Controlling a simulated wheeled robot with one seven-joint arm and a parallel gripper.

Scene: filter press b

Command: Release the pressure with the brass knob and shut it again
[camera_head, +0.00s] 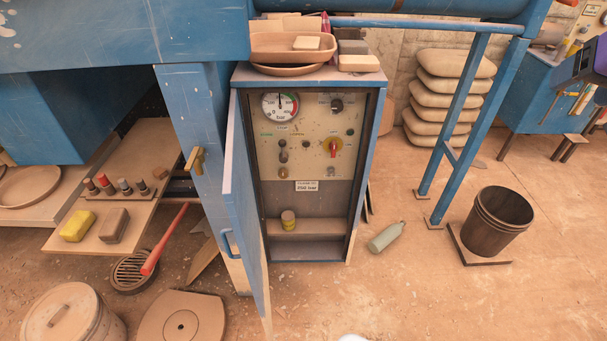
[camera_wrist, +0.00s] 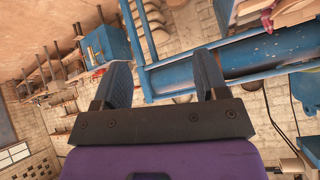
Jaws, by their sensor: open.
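A brass-coloured knob (camera_head: 196,160) sticks out from the blue post left of the open cabinet (camera_head: 309,76). It looks like a small T-shaped handle. Inside the cabinet, a control panel (camera_head: 310,140) carries a round pressure gauge (camera_head: 280,107) with its needle pointing roughly up. A red and yellow rotary switch (camera_head: 333,148) and several small knobs and lamps are on the panel. My gripper (camera_wrist: 164,65) is open with nothing between its fingers in the wrist view, far from the knob. The knob does not show clearly in the wrist view.
The cabinet's blue door (camera_head: 243,210) stands open towards me. A green bottle (camera_head: 386,237) and a bucket (camera_head: 494,221) stand or lie on the right floor.

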